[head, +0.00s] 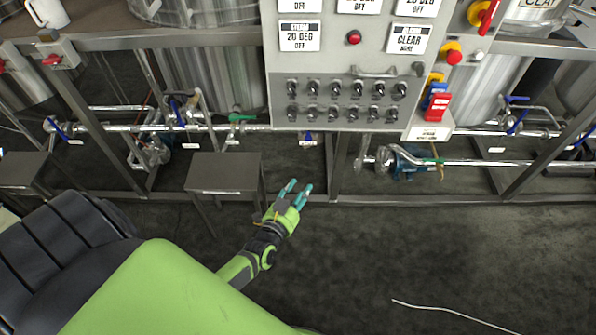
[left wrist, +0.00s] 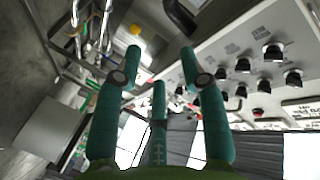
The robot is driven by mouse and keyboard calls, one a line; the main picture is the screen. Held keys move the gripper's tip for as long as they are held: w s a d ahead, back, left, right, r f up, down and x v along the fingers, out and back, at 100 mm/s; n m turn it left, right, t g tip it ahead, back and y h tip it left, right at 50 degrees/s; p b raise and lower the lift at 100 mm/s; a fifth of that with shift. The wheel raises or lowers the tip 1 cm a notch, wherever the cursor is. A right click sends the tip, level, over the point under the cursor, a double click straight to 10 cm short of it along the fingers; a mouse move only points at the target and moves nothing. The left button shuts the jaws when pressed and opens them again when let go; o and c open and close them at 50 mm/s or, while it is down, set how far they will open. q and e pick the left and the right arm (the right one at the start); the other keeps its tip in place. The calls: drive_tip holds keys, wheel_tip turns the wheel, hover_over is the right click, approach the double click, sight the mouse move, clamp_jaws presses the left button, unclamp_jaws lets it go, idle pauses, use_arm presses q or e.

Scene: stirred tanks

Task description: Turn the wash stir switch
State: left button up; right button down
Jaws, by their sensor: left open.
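The control panel (head: 345,60) is a grey box in the upper middle of the head view. Two rows of black rotary switches (head: 335,101) run along its lower part. The switch labels are too small to read, so I cannot tell which one is the wash stir switch. In the left wrist view several black switches (left wrist: 243,66) show at the right, beyond the fingers. My left gripper (head: 290,190) has green fingers. It is open and empty, below the panel and apart from it; its fingers also show spread in the left wrist view (left wrist: 160,75). My right gripper is out of view.
A small grey stand (head: 222,172) is left of my left gripper. Pipes with blue and green valves (head: 240,118) run behind the steel frame. A pump (head: 405,163) sits right of the gripper. A pale hose or cable (head: 450,312) lies on the open floor.

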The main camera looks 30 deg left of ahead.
use_arm(q)
drive_tip(key=shift+g+h, duration=0.3)
drive_tip(key=shift+g, duration=0.1)
drive_tip(key=shift+s+d+f, duration=0.15)
drive_tip(key=shift+s+f, duration=0.1)
drive_tip(key=shift+f, duration=0.35)
drive_tip(key=shift+s+d+f, duration=0.2)
drive_tip(key=shift+s+f, duration=0.05)
drive_tip(key=shift+f, duration=0.4)
drive_tip(key=shift+s+d+f, duration=0.15)
drive_tip(key=shift+s+f, duration=0.1)
drive_tip(key=shift+f, duration=0.35)
drive_tip(key=s+d+f+g+h, duration=0.3)
drive_tip(key=s+f+g, duration=0.5)
drive_tip(key=s+f, duration=1.1)
drive_tip(key=s+f+n+g, duration=0.1)
drive_tip(key=s+f+g, duration=0.2)
drive_tip(key=s, duration=0.6)
drive_tip(key=s+f+g+y, duration=0.1)
drive_tip(key=s+f+g, duration=0.2)
drive_tip(key=s, duration=0.7)
drive_tip(key=shift+d+f+n+y, duration=0.3)
drive_tip(key=shift+d+n, duration=0.1)
drive_tip(key=shift+d, duration=0.05)
drive_tip(key=shift+s, duration=0.2)
